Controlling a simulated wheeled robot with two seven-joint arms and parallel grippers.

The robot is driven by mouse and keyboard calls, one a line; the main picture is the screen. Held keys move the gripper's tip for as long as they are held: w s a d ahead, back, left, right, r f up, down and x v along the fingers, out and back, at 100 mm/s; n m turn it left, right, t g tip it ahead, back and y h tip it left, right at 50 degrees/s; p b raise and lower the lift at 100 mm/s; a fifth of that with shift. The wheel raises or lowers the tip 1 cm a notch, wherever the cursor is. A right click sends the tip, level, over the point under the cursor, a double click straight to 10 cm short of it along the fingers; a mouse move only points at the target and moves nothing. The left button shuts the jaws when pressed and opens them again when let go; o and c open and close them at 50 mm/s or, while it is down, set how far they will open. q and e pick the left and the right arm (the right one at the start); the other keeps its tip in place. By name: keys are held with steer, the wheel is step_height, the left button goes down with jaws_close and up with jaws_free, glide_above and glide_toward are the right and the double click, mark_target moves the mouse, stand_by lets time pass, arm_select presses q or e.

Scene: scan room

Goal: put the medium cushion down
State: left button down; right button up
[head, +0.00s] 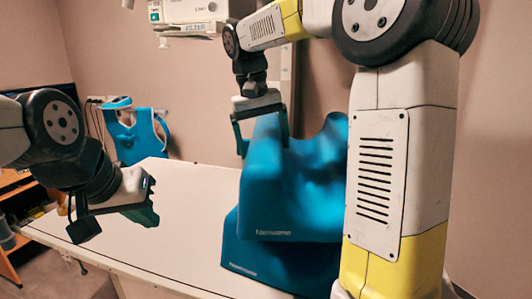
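A blue moulded cushion (285,196), which I take to be the medium one, is in my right gripper (262,136). The two fingers straddle its raised upper part. Its lower edge is at or just above a second blue cushion (265,262) lying on the white table (185,225); I cannot tell whether they touch. My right arm hides the right side of both cushions. My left gripper (113,222) is over the table's left edge, fingers apart and empty, away from the cushions.
A blue moulded item (135,135) is behind the table at the far left, by the wall. A white wall-mounted device (195,12) is at the top. A wooden shelf (12,185) stands at the left. The table's left and middle part is bare.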

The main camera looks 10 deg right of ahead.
mark_target(269, 129)
steer(key=w+d, duration=0.2)
steer(key=w, duration=0.1)
steer(key=shift+w+d+f, duration=0.15)
steer(key=shift+w+d, duration=0.05)
steer(key=shift+w, duration=0.05)
steer(key=shift+w+d+f, duration=0.15)
steer(key=shift+f, duration=0.75)
steer(key=shift+w+d+f, duration=0.1)
steer(key=shift+w+f, duration=0.05)
steer(key=shift+f, duration=0.75)
steer(key=o, duration=1.8)
steer(key=r, duration=0.4)
steer(key=a+r, duration=0.1)
steer(key=r, duration=0.3)
steer(key=s+a+r, duration=0.1)
steer(key=r, duration=0.2)
steer(key=shift+a+r, duration=0.1)
steer(key=shift+r, duration=0.3)
